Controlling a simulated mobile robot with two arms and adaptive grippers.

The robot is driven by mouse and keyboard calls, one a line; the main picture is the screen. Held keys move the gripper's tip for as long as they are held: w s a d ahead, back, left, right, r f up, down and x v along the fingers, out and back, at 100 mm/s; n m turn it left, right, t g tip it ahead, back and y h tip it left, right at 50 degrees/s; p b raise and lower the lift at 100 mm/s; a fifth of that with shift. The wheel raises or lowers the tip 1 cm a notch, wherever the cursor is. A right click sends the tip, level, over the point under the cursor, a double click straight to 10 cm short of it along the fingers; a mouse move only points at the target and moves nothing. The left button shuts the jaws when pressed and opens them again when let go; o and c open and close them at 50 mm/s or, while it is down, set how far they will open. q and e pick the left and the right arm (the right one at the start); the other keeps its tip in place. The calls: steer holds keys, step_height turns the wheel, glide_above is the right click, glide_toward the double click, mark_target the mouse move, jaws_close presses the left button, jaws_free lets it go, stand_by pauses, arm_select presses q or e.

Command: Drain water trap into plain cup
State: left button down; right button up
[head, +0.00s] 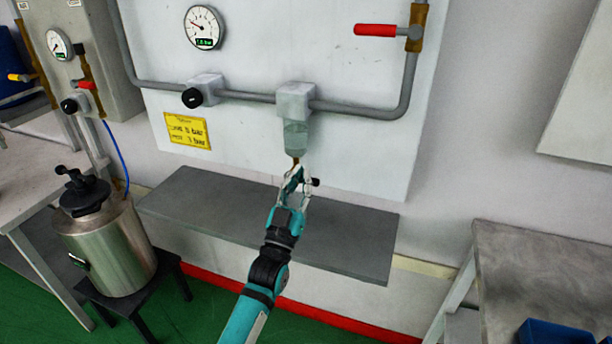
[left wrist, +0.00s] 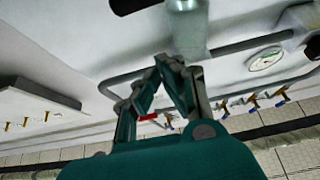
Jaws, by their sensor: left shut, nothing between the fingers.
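The water trap (head: 296,137) is a translucent grey-green bowl under a white block on the pipe, with a small brass drain (head: 296,160) at its bottom. My left gripper (head: 294,172) is just below the drain, its fingers shut and empty. A small black knob (head: 315,182) shows just right of the fingers. In the left wrist view the trap bowl (left wrist: 188,32) stands beyond my left fingertips (left wrist: 172,62); I cannot tell whether they touch it. No plain cup can be made out in either view. My right gripper is not in view.
A grey shelf (head: 345,235) runs below the panel and looks bare where visible. A steel pressure pot (head: 108,245) stands on a black stool at the left. A red-handled valve (head: 376,30) and a gauge (head: 204,27) are above. A table (head: 550,280) with a blue bin is at the right.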

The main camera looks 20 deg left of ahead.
arm_select(q)
steer(key=w+f, duration=0.2)
steer(key=w, duration=0.1)
steer(key=shift+w+f+p, duration=0.15)
steer(key=shift+f+p, duration=0.1)
steer(key=shift+p, duration=0.05)
steer(key=shift+d+f+m+h, duration=0.15)
steer(key=shift+m+h, duration=0.25)
steer(key=shift+m, duration=0.1)
